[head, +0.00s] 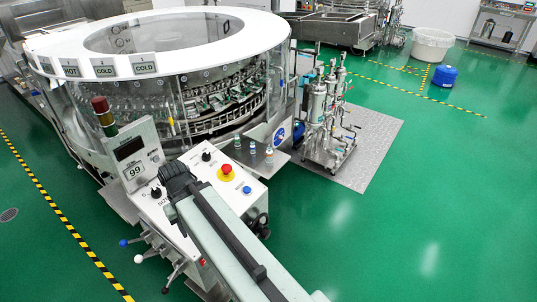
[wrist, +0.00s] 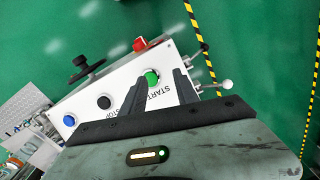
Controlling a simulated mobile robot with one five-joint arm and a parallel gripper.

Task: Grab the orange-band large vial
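Three small vials stand upright on a steel shelf (head: 262,160) at the side of the washer in the head view: a left vial (head: 237,143), a middle vial (head: 252,148) and a right vial (head: 268,155). They are too small for me to tell surely which has the orange band. My gripper (head: 174,178) is over the control panel, left of and nearer than the vials. In the wrist view my gripper (wrist: 156,78) has its two dark fingers apart with nothing between them, above the panel's green button. No vial is clearly visible in the wrist view.
The white control panel (head: 240,190) has a red emergency button (head: 226,171) and knobs, with a display post (head: 133,160) on its left. The round washer (head: 185,20) stands behind. Pumps and pipes (head: 325,115) stand right of the shelf.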

